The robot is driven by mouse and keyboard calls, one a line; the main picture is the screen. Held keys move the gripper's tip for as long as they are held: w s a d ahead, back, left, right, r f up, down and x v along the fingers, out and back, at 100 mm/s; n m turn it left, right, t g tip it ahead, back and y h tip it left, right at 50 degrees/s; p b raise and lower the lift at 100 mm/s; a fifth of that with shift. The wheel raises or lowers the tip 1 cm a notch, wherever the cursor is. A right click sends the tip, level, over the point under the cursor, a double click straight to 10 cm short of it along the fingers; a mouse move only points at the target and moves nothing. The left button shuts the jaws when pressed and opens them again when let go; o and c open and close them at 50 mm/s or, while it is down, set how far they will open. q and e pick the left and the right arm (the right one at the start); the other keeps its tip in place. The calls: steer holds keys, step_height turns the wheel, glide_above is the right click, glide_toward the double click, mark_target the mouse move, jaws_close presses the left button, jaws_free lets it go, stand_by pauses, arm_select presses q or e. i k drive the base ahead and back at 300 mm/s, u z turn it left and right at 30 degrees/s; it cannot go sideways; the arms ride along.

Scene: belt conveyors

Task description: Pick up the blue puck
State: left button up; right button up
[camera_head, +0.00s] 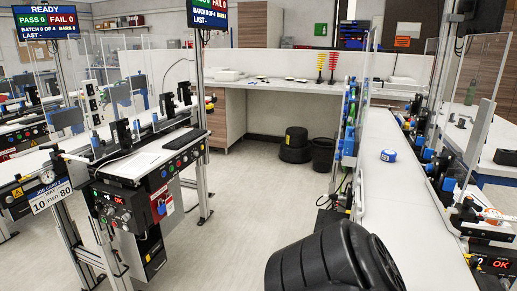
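The blue puck (388,155) is a small, short blue cylinder with a white label on it. It rests on the pale belt of the right conveyor (390,205), with clear belt around it. Nothing touches or covers it. Neither my left nor my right gripper shows in the head view, so I cannot see how far they are from the puck.
Clear panels and blue-and-black fittings line both sides of the right conveyor. A control station (135,190) stands at left. The grey floor (245,215) between is open.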

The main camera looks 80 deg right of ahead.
mark_target(387, 155)
steer(key=i, duration=0.35)
steer(key=z, duration=1.8)
steer(key=i, duration=0.95)
steer(key=z, duration=1.4)
steer(key=i, duration=0.65)
steer(key=z, duration=0.25)
